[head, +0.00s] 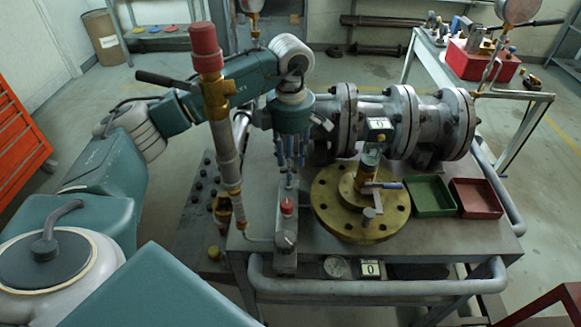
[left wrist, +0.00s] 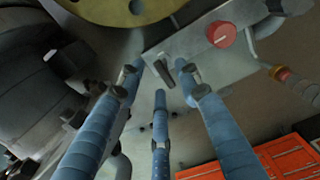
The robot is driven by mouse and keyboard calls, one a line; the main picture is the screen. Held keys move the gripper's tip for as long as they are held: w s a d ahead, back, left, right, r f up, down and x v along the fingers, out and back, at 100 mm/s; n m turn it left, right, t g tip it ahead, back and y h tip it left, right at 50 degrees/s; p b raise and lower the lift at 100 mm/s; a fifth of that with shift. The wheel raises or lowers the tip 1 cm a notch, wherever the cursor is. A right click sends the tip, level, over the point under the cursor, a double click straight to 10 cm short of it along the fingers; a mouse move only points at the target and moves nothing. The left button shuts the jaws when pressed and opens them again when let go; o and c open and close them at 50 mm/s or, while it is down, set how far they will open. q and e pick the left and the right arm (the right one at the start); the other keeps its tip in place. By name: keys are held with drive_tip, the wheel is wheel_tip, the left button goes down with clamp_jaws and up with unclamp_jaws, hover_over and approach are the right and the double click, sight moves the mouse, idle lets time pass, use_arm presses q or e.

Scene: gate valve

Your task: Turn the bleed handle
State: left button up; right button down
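In the left wrist view a short dark lever (left wrist: 165,72) stands on a grey metal block (left wrist: 190,52), beside a red knob (left wrist: 221,34). The head view shows this block (head: 286,262) on the bench, with the red knob (head: 287,206) on it. I cannot tell for certain whether this lever is the bleed handle. My left gripper (head: 290,168) points down above the block's far end. Its blue fingers (left wrist: 160,75) are spread around the lever, with visible gaps; contact is not visible. In the head view the gripper largely hides the lever. My right gripper is not in view.
A vertical pipe with a red cap (head: 204,45) stands close left of the gripper. A brass flange (head: 335,222) carrying a small blue-handled fitting (head: 385,185) lies to the right. Green (head: 430,208) and red (head: 478,210) trays sit beyond it. Large grey flanged pipework (head: 405,120) stands behind.

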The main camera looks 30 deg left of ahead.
use_arm(q)
wheel_tip(320, 180, up, 10)
drive_tip(key=shift+f, duration=0.2)
idle(0.4)
